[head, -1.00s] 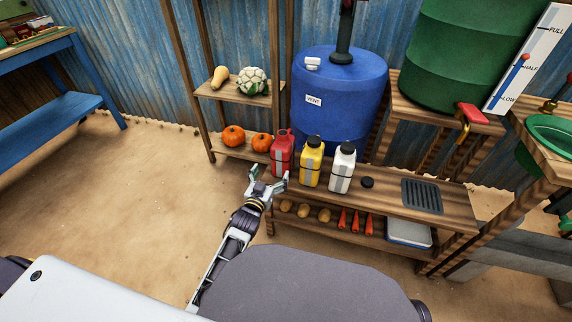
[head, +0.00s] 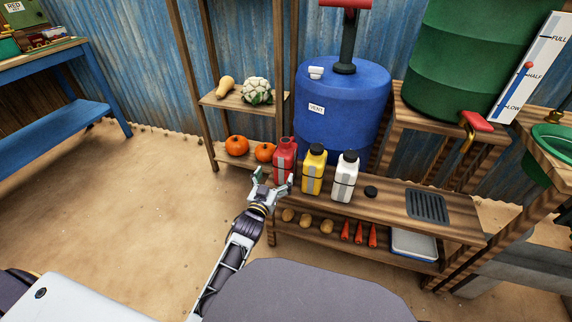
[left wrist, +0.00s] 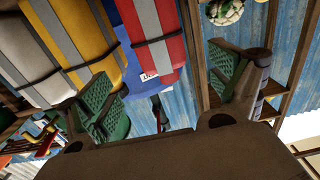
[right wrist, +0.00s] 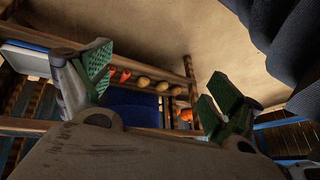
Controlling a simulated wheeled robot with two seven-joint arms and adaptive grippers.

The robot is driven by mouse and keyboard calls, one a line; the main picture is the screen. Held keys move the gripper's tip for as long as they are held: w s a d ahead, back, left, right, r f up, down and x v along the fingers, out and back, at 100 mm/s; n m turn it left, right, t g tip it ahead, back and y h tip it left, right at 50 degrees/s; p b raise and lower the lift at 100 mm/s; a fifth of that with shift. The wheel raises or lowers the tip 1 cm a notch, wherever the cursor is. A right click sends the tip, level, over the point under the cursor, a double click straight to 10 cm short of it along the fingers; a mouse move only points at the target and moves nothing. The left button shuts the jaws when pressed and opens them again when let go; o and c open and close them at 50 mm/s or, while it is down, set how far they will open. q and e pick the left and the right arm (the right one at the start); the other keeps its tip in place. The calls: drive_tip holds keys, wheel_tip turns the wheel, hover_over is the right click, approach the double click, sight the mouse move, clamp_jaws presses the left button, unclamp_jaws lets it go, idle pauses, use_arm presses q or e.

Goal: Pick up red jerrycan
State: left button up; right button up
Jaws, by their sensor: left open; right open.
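The red jerrycan (head: 284,160) stands upright at the left end of the row on the wooden bench, with a grey stripe and a dark strap. My left gripper (head: 273,183) is open just in front of its lower part. In the left wrist view, the red jerrycan (left wrist: 158,40) shows ahead of and between the open green-padded fingers (left wrist: 165,92), with nothing held. My right gripper (right wrist: 158,92) shows in the right wrist view, open and empty, facing the bench's lower shelf.
A yellow jerrycan (head: 313,172) stands close to the right of the red one, then a white one (head: 345,178) and a black cap (head: 371,192). Behind is a blue barrel (head: 345,105). Pumpkins (head: 237,145) sit on the shelf at left. Open sandy floor lies left.

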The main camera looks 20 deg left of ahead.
sight(281, 163)
use_arm(q)
drive_tip(key=shift+w+b, duration=0.4)
drive_tip(key=shift+w, duration=1.05)
drive_tip(key=shift+w+d+b, duration=0.1)
drive_tip(key=shift+w+b, duration=0.35)
drive_tip(key=shift+w, duration=1.8)
use_arm(e)
drive_tip(key=shift+t+y, duration=0.4)
drive_tip(key=shift+t, duration=0.1)
drive_tip(key=f, duration=0.2)
drive_tip(key=a+f, duration=0.1)
drive_tip(key=f, duration=0.2)
drive_tip(key=shift+w, duration=0.15)
use_arm(q)
drive_tip(key=shift+w+b, duration=0.15)
drive_tip(key=shift+b, duration=0.2)
drive_tip(key=shift+w+b, duration=0.3)
drive_tip(key=shift+w, duration=0.1)
drive_tip(key=shift+w+b, duration=0.6)
drive_tip(key=shift+w, duration=0.35)
drive_tip(key=shift+w+b, duration=0.35)
drive_tip(key=shift+w, duration=0.65)
use_arm(e)
drive_tip(key=shift+w+a+f+m+t, duration=0.15)
drive_tip(key=shift+f, duration=0.55)
drive_tip(key=shift+w+a+f+m+t, duration=0.15)
drive_tip(key=shift+f, duration=0.5)
